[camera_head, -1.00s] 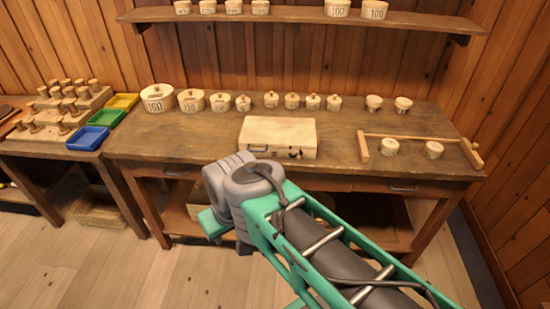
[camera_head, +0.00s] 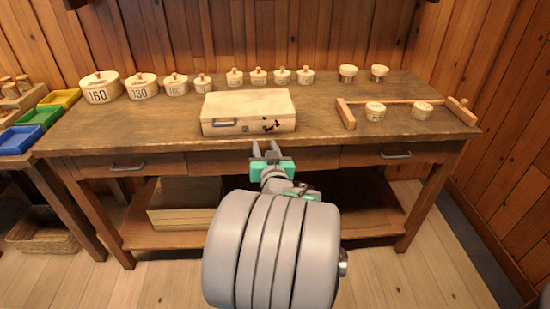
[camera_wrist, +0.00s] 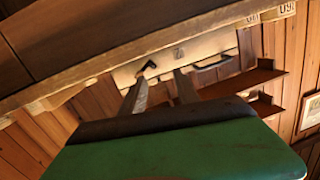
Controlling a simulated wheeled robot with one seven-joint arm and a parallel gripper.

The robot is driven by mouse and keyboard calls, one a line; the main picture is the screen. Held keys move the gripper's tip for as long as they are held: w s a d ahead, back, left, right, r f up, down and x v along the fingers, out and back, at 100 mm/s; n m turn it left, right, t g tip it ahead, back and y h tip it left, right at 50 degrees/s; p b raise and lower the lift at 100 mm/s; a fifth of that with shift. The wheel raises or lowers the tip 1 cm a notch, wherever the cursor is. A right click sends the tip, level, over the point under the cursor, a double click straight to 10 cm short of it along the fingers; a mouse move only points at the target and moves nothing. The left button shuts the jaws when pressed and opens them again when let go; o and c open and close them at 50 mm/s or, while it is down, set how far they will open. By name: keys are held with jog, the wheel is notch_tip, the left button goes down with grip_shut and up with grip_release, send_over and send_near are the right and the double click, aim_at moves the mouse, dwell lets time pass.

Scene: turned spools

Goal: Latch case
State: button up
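The case (camera_head: 236,105) is a pale wooden box with its lid down, near the front of the workbench. A blue-grey handle (camera_head: 223,125) is on its front face, left of a black latch (camera_head: 271,126). My gripper (camera_head: 265,147) is in front of the bench edge, just below the latch side, apart from the case. Its two fingers are spread with nothing between them. In the tilted wrist view, the case (camera_wrist: 195,46) lies beyond the fingers (camera_wrist: 159,77), with the black latch (camera_wrist: 147,68) near the left fingertip. Whether the latch is fastened I cannot tell.
The workbench (camera_head: 130,135) holds a row of lidded round pots (camera_head: 143,88) behind the case. A wooden rail on end blocks (camera_head: 346,113) stands right of it, with small pots. Bench top around the case front is clear. Coloured bins (camera_head: 41,116) are at left.

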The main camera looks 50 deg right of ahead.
aim_at(275, 131)
jog(key=shift+m+g+h, duration=0.3)
jog(key=shift+m+h, duration=0.3)
jog(key=shift+h, duration=0.2)
jog(key=d, duration=0.2)
jog(key=w+d, duration=0.1)
jog(key=d, duration=0.2)
jog(key=w+d, duration=0.1)
jog(key=d, duration=0.2)
jog(key=shift+w+d+f+p, duration=0.1)
jog(key=shift+w+d+p, duration=0.05)
jog(key=shift+p, duration=0.25)
jog(key=shift+c, duration=0.5)
grip_shut()
